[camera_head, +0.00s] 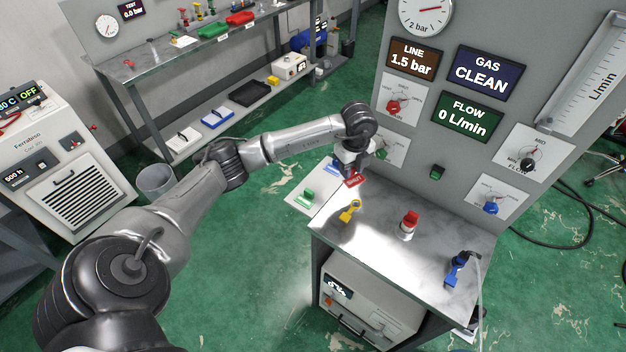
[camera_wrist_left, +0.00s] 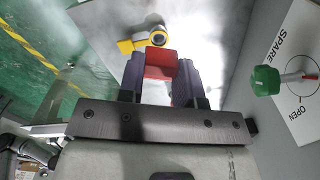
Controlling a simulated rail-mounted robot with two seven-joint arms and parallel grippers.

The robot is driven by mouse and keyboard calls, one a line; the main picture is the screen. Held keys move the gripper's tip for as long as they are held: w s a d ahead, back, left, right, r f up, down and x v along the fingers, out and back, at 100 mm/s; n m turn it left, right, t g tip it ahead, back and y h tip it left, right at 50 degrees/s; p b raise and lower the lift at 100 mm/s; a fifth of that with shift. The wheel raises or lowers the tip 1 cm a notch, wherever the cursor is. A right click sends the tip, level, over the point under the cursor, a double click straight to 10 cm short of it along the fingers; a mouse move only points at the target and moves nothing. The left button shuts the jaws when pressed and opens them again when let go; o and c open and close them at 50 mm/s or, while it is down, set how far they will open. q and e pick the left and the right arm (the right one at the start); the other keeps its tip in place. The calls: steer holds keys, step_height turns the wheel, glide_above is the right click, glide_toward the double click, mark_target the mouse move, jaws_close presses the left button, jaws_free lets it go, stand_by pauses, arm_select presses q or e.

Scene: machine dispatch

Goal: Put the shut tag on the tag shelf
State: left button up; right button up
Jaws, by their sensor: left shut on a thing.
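My left gripper (camera_head: 356,168) is shut on a red tag (camera_head: 354,180) with white lettering, too small to read surely. It holds the tag above the back left corner of the metal bench, close to the grey panel. In the left wrist view the red tag (camera_wrist_left: 160,63) sits between the two dark fingers of the gripper (camera_wrist_left: 161,78). A pale shelf-like plate (camera_head: 301,204) juts out left of the bench, with a green piece (camera_head: 307,195) and a blue piece (camera_head: 331,168) on it. It may be the tag shelf. My right gripper is not in view.
On the bench (camera_head: 375,240) stand a yellow-handled part (camera_head: 349,211), a red-topped part (camera_head: 408,222) and a blue valve-like part (camera_head: 456,266). The panel (camera_head: 437,170) with knobs rises behind. A green knob (camera_wrist_left: 265,80) is at the right in the left wrist view.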

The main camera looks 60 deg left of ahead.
arm_select(q)
glide_above(318, 181)
step_height(318, 181, down, 7)
steer(key=shift+r, duration=0.1)
steer(key=shift+d+f, duration=0.1)
steer(key=shift+f, duration=1.9)
steer(key=shift+f, duration=0.1)
steer(key=o, duration=0.9)
